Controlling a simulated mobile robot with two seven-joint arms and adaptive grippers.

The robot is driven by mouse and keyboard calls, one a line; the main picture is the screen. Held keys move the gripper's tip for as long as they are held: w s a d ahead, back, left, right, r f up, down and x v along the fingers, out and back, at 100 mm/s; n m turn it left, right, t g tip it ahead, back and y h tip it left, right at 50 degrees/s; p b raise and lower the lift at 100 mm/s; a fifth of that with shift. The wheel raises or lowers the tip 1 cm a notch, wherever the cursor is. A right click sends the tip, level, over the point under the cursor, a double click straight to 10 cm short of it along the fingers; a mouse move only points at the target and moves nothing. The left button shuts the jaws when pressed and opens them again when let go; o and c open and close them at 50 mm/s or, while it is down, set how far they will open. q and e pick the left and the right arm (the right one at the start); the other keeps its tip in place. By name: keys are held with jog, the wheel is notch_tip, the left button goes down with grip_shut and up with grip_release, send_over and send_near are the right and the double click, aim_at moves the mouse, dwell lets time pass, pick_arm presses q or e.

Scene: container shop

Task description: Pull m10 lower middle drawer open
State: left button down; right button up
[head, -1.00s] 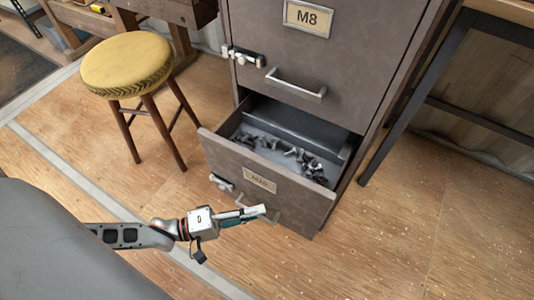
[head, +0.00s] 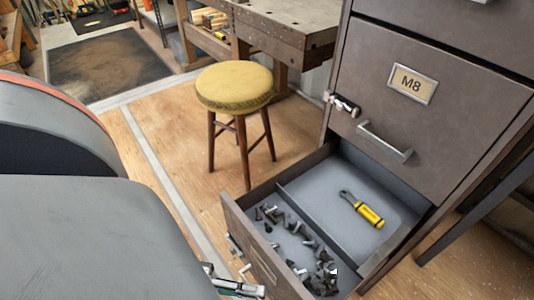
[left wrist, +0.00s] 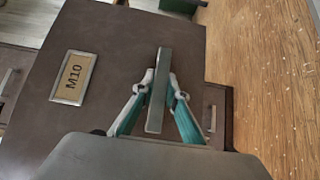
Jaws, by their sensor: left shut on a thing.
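The M10 drawer (head: 257,258) is the bottom drawer of the grey-brown cabinet in the head view and is pulled far out. Its M10 label (left wrist: 74,78) shows in the left wrist view. My left gripper (head: 238,288) is low in the head view, at the drawer front, partly hidden by my body. In the left wrist view, my left gripper's two fingers (left wrist: 160,88) close on both sides of the drawer's bar handle (left wrist: 163,60). My right gripper is not in view.
Metal bolts (head: 300,233) lie in the drawer's front compartment and a yellow-handled tool (head: 364,208) in the rear one. The M8 drawer (head: 440,120) above is shut. A yellow stool (head: 235,87) stands left of the cabinet, with a workbench (head: 270,28) behind. Floor beside the stool is free.

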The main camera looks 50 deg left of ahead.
pick_arm(q)
jog(key=shift+s, duration=1.15)
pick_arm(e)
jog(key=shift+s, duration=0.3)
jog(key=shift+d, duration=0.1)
pick_arm(q)
jog(key=c, duration=2)
grip_release()
jog(key=v, duration=1.2)
